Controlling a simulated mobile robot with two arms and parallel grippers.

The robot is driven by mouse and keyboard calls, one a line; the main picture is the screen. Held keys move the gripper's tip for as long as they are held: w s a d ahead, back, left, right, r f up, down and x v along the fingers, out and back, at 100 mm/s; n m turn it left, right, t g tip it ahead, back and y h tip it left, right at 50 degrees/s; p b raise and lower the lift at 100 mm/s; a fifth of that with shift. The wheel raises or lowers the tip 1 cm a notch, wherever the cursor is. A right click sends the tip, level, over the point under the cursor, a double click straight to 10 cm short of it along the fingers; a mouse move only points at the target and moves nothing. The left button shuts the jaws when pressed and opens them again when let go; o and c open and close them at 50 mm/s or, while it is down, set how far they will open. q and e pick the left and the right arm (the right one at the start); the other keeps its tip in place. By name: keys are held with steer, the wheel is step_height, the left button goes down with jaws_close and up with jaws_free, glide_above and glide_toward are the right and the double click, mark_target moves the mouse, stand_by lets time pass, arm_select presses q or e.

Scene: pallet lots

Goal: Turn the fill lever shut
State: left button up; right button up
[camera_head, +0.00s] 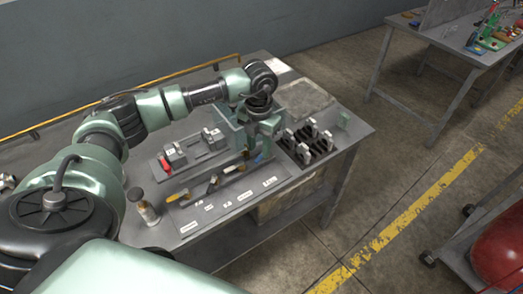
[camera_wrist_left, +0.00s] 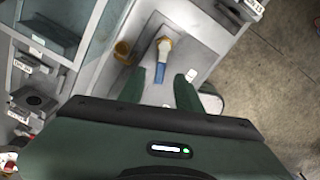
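The fill lever has a blue handle and a brass-coloured end; it shows in the left wrist view (camera_wrist_left: 160,67), pointing toward my gripper. In the head view a small blue bit of it (camera_head: 260,158) shows just below my left gripper (camera_head: 262,147). My left gripper is open, and in the left wrist view its two green fingers (camera_wrist_left: 159,88) stand apart on either side of the handle's near end. I see a gap on both sides; whether the fingers reach down to the handle's height I cannot tell. My right gripper is in neither view.
A black rack with pale fittings (camera_head: 308,147) stands right of the gripper. A brass-coloured round part (camera_wrist_left: 122,50) sits beside the lever.

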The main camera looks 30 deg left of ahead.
arm_select(q)
steer(key=shift+s+f, duration=0.1)
steer(key=shift+f, duration=1.25)
jaws_close()
steer(key=shift+a+f+m+b, duration=0.25)
steer(key=shift+a+m+b, duration=0.2)
steer(key=shift+m+b, duration=0.8)
steer(key=shift+a+r+m+b, duration=0.15)
steer(key=shift+m+b, duration=0.2)
steer(key=shift+m, duration=0.2)
steer(key=shift+a+r+m+b, duration=0.1)
steer(key=shift+a+m+b, duration=0.05)
steer(key=shift+m+b, duration=0.3)
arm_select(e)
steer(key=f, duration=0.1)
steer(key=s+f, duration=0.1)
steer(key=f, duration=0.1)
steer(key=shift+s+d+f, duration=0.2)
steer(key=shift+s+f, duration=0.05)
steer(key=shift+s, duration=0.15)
